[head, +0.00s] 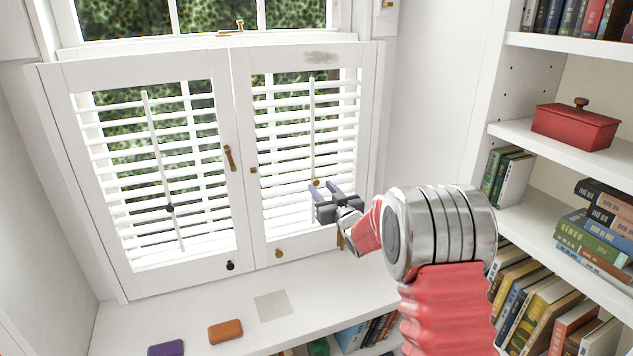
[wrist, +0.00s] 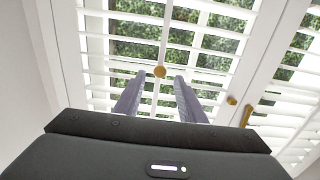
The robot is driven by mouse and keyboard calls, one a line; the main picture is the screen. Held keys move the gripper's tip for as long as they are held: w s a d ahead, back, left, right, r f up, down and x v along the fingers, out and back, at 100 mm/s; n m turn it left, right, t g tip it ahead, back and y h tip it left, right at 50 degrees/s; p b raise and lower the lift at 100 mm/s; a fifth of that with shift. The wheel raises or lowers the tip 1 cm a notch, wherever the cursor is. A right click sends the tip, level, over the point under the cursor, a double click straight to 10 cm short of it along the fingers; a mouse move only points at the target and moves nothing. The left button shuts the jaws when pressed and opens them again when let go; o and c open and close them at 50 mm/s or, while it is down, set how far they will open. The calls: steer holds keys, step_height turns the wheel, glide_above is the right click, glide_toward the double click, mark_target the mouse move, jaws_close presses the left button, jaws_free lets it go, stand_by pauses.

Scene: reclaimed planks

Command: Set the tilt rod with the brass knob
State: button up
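The right shutter panel (head: 244,95) has a white tilt rod (head: 312,120) running down its slats. A small brass knob (head: 315,183) sits low on that rod; it also shows in the wrist view (wrist: 160,71). My gripper (head: 324,188) is in front of this rod, close to the knob. In the wrist view its two fingers (wrist: 160,80) are apart, with the knob framed between and just beyond their tips. I see no contact. The left panel has its own tilt rod (head: 157,150) with a dark knob (head: 169,208). Slats on both panels stand partly open.
A brass handle (head: 229,158) and a brass catch (head: 253,170) are near the middle stiles. The sill (head: 200,305) below carries an orange block (head: 225,331) and a purple block (head: 166,348). A bookshelf (head: 560,135) stands close on the right.

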mark_target(317, 182)
steer(key=shift+x, duration=2.65)
steer(key=shift+c, duration=0.6)
